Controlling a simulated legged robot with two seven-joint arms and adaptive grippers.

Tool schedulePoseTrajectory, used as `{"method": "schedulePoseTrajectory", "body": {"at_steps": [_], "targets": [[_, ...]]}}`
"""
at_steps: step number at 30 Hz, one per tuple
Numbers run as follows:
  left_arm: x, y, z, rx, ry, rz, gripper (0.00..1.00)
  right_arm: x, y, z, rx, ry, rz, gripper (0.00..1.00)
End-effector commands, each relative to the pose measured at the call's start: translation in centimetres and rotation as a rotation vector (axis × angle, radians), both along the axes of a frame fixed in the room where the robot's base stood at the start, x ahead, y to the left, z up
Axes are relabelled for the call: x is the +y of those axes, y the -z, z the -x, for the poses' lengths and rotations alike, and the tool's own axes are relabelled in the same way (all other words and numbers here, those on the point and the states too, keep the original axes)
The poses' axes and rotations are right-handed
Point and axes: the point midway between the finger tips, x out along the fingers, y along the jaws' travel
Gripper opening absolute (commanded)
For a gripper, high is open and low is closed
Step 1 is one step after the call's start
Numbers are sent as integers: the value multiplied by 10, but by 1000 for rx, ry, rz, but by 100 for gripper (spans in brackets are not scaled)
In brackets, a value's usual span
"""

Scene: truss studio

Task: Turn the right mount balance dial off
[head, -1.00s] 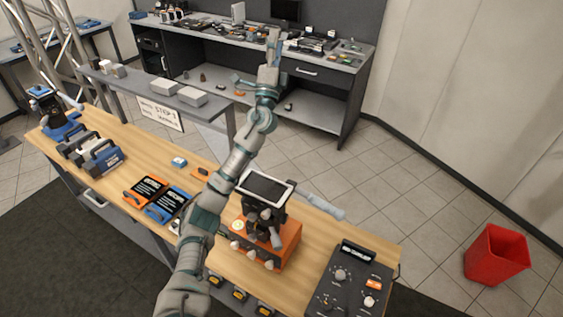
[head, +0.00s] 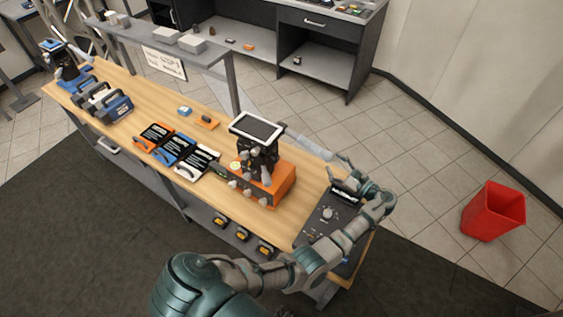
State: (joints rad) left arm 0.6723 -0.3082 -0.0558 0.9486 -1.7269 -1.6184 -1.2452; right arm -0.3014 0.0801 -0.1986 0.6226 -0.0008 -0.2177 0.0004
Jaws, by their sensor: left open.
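The right mount (head: 277,190) is an orange box on the right half of the wooden table, with a black stand and a white-framed tablet (head: 257,126) on top. Several pale knobs (head: 248,193) line its front face; their labels and settings are too small to read, so I cannot tell which is the balance dial. My left gripper (head: 342,170) is open and empty, right of the mount and above the far edge of the black control panel (head: 318,222). It is apart from the mount. My left arm crosses the table's front right and hides part of that panel. My right gripper is not in view.
Orange, blue and white cases (head: 178,150) lie left of the mount. A blue mount (head: 67,67) stands at the far left end. A grey shelf (head: 150,42) runs behind the table (head: 135,118). A red bin (head: 493,212) stands on the floor at right.

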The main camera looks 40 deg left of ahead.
Motion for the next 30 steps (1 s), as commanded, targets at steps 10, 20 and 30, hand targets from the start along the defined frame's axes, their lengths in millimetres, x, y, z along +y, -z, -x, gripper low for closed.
{"method": "schedulePoseTrajectory", "body": {"at_steps": [10,20,30], "targets": [[-4,25,67,399,-283,-63,64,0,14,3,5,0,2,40],[53,21,75,403,-288,-65,64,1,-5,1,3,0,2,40],[127,22,84,402,-284,-67,64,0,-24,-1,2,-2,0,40]]}}
